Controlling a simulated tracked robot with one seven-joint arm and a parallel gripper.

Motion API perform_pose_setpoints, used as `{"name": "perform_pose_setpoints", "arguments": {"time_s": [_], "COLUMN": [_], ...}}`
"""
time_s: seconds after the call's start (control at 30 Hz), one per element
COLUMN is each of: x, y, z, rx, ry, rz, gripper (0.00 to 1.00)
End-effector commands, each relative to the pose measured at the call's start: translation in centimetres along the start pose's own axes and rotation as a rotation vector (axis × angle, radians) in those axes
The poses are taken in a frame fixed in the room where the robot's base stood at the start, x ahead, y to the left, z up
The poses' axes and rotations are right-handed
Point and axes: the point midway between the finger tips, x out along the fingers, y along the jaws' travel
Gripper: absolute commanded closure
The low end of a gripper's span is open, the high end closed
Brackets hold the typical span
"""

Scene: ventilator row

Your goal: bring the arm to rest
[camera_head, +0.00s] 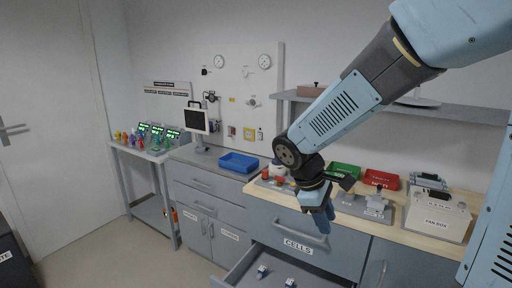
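My arm comes in from the upper right and bends down over the front edge of the wooden-topped bench. My gripper (323,222) hangs at its end, fingers pointing down, in front of the drawer front labelled CELLS (298,246). The fingers look close together, but the gap between them is too small to judge. I see nothing hanging from it. An open drawer (238,274) lies below, with two small white and blue items (262,271) in it, apart from the gripper.
A blue tray (238,163) and a monitor (197,122) stand on the grey counter to the left. A shelf (458,112) runs behind my arm. The floor at left is clear.

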Motion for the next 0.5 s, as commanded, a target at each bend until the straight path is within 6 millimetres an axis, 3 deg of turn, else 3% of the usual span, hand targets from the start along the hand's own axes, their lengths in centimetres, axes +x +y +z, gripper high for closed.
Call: {"name": "perform_pose_setpoints", "arguments": {"time_s": [0.1,0.5], "x": [-1.3,-5.0], "y": [0.1,-0.9], "z": [2.4,9.0], "rx": [0.148,0.621], "ry": [0.078,0.34], "rz": [-0.015,-0.066], "gripper": [0.65,0.65]}}
